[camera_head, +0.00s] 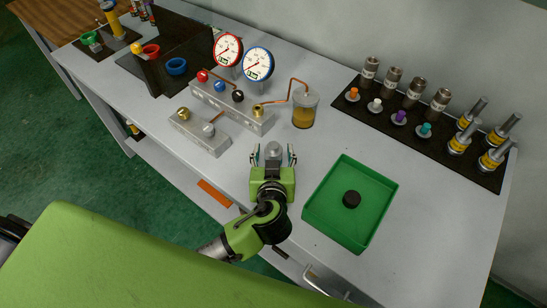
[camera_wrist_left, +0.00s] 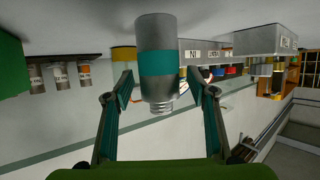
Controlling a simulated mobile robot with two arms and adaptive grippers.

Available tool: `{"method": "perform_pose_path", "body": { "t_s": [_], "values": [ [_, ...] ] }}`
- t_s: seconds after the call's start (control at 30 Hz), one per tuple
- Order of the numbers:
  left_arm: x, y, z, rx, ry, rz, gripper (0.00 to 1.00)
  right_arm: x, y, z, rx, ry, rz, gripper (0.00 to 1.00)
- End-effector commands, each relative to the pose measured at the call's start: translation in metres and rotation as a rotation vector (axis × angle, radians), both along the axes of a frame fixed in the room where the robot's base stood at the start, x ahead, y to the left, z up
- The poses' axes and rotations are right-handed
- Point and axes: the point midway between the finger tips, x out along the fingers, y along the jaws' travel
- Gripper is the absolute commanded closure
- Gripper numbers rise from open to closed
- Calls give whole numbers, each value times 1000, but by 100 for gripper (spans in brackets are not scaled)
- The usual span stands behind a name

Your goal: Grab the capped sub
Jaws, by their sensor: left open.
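A grey cylindrical sub with a teal band and a threaded end shows large in the left wrist view (camera_wrist_left: 157,62). In the head view its grey top (camera_head: 273,149) shows between the fingers of my left gripper (camera_head: 273,156). That gripper is open, with one teal-padded finger on each side of the sub; it also shows in the left wrist view (camera_wrist_left: 166,92). My right gripper is not in view.
A green tray (camera_head: 318,208) with a black disc (camera_head: 351,199) lies right of the gripper. A grey block (camera_head: 200,132) and a gauge manifold (camera_head: 230,106) stand behind left, with a jar (camera_head: 305,108). A dark mat (camera_head: 440,140) holds several subs and caps at back right.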

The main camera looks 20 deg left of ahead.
Motion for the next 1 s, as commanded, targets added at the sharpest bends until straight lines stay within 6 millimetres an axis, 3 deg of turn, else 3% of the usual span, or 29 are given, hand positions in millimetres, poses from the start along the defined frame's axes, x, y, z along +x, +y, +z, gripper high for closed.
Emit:
{"method": "perform_pose_path", "body": {
  "t_s": [0.17,0.3,0.37,0.77,1.0],
  "values": [
    [0,0,0,0,0,0,51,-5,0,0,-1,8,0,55],
    [0,0,0,0,0,0,87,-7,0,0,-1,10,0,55],
    [0,0,0,0,0,0,100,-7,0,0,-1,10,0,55],
    [0,0,6,0,-3,-1,100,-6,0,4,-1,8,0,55],
    [0,0,31,-1,-4,0,100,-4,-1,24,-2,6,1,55]
  ]
}}
